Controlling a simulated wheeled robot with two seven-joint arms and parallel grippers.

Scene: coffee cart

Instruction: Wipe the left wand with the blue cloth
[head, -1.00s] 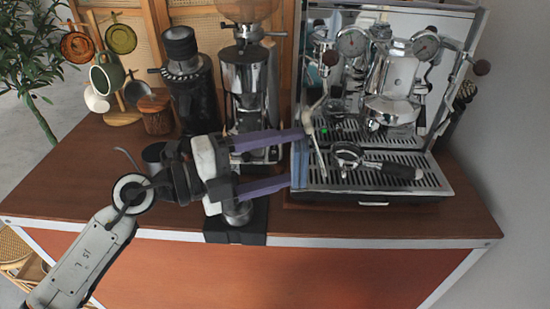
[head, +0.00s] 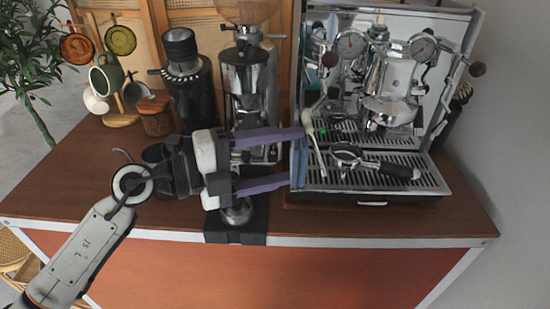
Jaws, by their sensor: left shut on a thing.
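The left wand (head: 319,158) is a thin metal tube hanging at the left front of the espresso machine, its lower end over the drip tray. My left gripper (head: 297,157) has two long purple fingers reaching right to the machine's left edge. A narrow blue piece, which looks like the blue cloth (head: 298,165), shows between the fingertips, and the gripper is shut on it. The cloth is just left of the wand; I cannot tell whether they touch. My right gripper is not in view.
The espresso machine (head: 375,192) has a portafilter (head: 347,156) lying on its drip tray. A chrome grinder (head: 246,80) and a black grinder (head: 190,90) stand behind my left gripper. A mug tree (head: 122,118) is at the back left.

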